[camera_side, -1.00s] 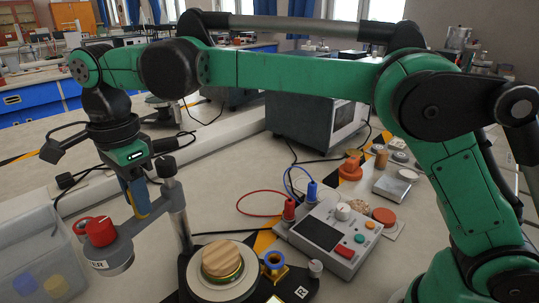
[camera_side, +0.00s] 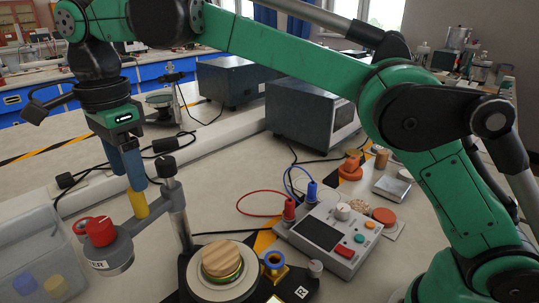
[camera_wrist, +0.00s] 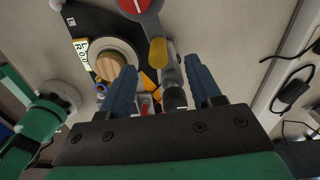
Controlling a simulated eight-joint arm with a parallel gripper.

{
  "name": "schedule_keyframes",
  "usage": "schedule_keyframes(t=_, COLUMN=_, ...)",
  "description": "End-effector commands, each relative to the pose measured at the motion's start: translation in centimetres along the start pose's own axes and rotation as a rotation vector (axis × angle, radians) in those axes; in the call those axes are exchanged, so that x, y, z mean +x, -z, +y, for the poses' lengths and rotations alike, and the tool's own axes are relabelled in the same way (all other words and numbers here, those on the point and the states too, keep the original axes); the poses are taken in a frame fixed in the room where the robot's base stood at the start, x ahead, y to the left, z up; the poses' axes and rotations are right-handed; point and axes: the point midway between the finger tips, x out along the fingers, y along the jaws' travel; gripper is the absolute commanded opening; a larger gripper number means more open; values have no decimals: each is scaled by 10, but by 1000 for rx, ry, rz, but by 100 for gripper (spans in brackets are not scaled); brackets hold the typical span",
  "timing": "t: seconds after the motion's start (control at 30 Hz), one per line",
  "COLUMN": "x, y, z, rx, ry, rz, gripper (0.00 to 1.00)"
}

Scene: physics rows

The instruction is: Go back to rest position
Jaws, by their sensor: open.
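My gripper (camera_side: 130,180) hangs at the left in the side view, blue fingers pointing down. In the wrist view its two fingers (camera_wrist: 160,66) are spread apart with nothing clasped between them. A yellow handle (camera_side: 138,204) stands upright just below the fingertips on the grey swing arm (camera_side: 122,240) of a stand. It also shows in the wrist view (camera_wrist: 157,52), between and beyond the fingers. Whether a fingertip still touches it cannot be told. A red knob (camera_side: 100,231) sits on the swing arm's outer end.
The stand's post (camera_side: 178,210) rises close to the right of my gripper. A round plate with a wooden disc (camera_side: 220,258) lies right of it. A clear bin (camera_side: 35,250) is at left, a control box (camera_side: 325,235) at right, dark boxes (camera_side: 305,115) behind.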

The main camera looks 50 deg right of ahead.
Motion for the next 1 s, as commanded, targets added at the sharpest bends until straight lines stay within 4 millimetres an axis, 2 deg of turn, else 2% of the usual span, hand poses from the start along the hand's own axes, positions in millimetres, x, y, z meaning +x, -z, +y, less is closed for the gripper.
schedule_keyframes(t=0.2, x=-11, y=0, z=1, rx=0, ry=0, rz=0, gripper=57)
schedule_keyframes(t=0.53, x=-12, y=1, z=1, rx=-2, ry=1, rz=0, gripper=57)
schedule_keyframes(t=0.63, x=-14, y=7, z=0, rx=-35, ry=15, rz=-6, gripper=57)
schedule_keyframes(t=0.77, x=-21, y=31, z=2, rx=-177, ry=76, rz=-20, gripper=57)
schedule_keyframes(t=0.83, x=-23, y=51, z=6, rx=-292, ry=126, rz=-20, gripper=57)
schedule_keyframes(t=1.0, x=-17, y=100, z=28, rx=-603, ry=265, rz=28, gripper=57)
